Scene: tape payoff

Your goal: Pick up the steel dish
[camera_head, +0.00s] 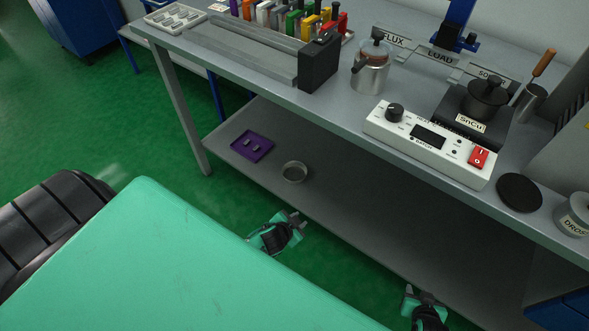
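The steel dish (294,172), small, round and shallow, sits on the grey lower shelf (335,205) under the workbench, near the shelf's front edge. My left gripper (296,217) is in front of the shelf, just below the dish in the picture and apart from it. Its fingers look spread, with nothing between them. My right gripper (425,292) is further right and nearer to me, by the shelf's front edge. Its fingers also look apart and empty. The dish is in full view.
A purple tray (252,146) with small pieces lies left of the dish. The bench top (340,107) overhangs the shelf and carries a white control box (430,143), a metal pot (370,75) and a black lid (519,193). The shelf right of the dish is clear.

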